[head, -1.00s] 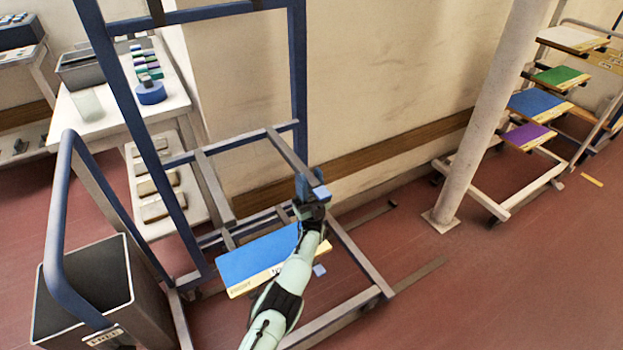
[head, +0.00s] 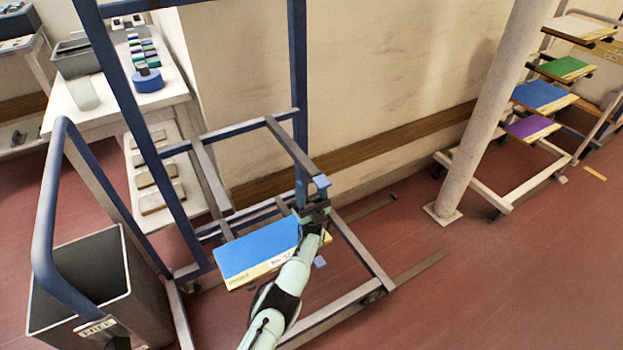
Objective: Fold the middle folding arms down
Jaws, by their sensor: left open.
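The blue-framed rack (head: 297,60) stands at centre-left. Its two middle folding arms stick out toward me: the left middle arm (head: 210,178) and the right middle arm (head: 288,145), which ends in a blue tip (head: 321,182). Both look raised and roughly level. My left gripper (head: 316,205) is open, right at the blue tip and just below it in the picture; I cannot tell whether it touches. Nothing shows held in it. A blue board (head: 258,250) lies lower on the rack, partly hidden by my left arm. My right gripper is out of view.
A grey bin (head: 95,285) and a curved blue handle (head: 48,210) stand at the left. A white table (head: 110,115) is behind the rack. A pale pillar (head: 478,130) and another rack with coloured boards (head: 541,97) are at the right. Red floor between is mostly clear.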

